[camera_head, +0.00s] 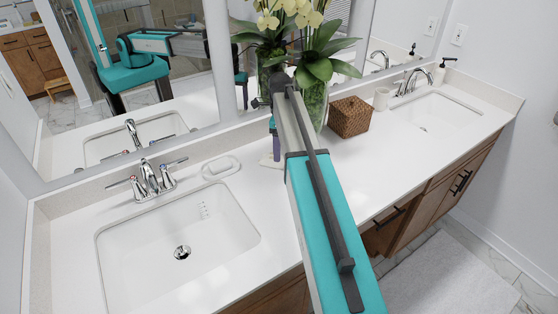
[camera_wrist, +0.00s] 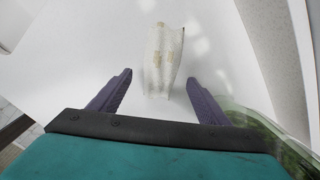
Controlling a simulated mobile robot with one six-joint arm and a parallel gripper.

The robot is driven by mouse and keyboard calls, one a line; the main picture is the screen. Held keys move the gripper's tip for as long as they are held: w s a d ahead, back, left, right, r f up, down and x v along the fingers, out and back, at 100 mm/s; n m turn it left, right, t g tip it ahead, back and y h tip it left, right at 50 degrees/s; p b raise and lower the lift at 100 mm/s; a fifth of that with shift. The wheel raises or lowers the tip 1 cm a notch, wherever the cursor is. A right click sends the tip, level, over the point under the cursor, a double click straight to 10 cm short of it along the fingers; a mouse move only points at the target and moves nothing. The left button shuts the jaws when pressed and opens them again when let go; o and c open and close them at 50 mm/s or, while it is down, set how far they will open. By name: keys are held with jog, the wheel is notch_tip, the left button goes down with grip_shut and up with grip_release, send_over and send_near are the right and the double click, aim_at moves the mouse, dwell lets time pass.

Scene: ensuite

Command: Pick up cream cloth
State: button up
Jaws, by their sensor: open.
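The cream cloth (camera_wrist: 164,50) lies on the white counter in the wrist view, a narrow piece with pale yellowish marks. My gripper (camera_wrist: 160,78) is open, with its two purple fingers apart. The cloth's near end reaches the space between the fingertips, with a gap on each side. I cannot tell the height of the fingers above it. In the head view my arm hides most of the gripper; a bit of purple finger (camera_head: 275,143) shows left of the arm, by the vase.
A glass vase (camera_head: 313,104) with orchids stands close to my gripper; its green glass also shows in the wrist view (camera_wrist: 268,128). Sinks (camera_head: 180,240) lie on both sides. The mirror is behind.

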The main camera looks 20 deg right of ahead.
jog(key=shift+f, duration=0.1)
jog(key=shift+d+f+p, duration=0.15)
jog(key=shift+f+p, duration=0.8)
jog(key=shift+f, duration=0.3)
jog(key=shift+f+p, duration=0.35)
jog(key=shift+f, duration=0.9)
jog(key=shift+c, duration=0.2)
jog(key=c, duration=1.2)
jog(key=shift+r, duration=0.15)
jog(key=shift+r+b, duration=1.05)
jog(key=shift+r, duration=0.55)
jog(key=s+b, duration=0.1)
jog(key=s, duration=0.3)
jog(key=s+b, duration=0.1)
jog(key=s, duration=0.4)
jog(key=s+r+b, duration=0.1)
jog(key=s+b, duration=0.1)
jog(key=s, duration=0.3)
jog(key=shift+d+r, duration=0.1)
jog(key=shift+d, duration=0.15)
jog(key=shift+s+r, duration=0.15)
jog(key=shift+s, duration=0.85)
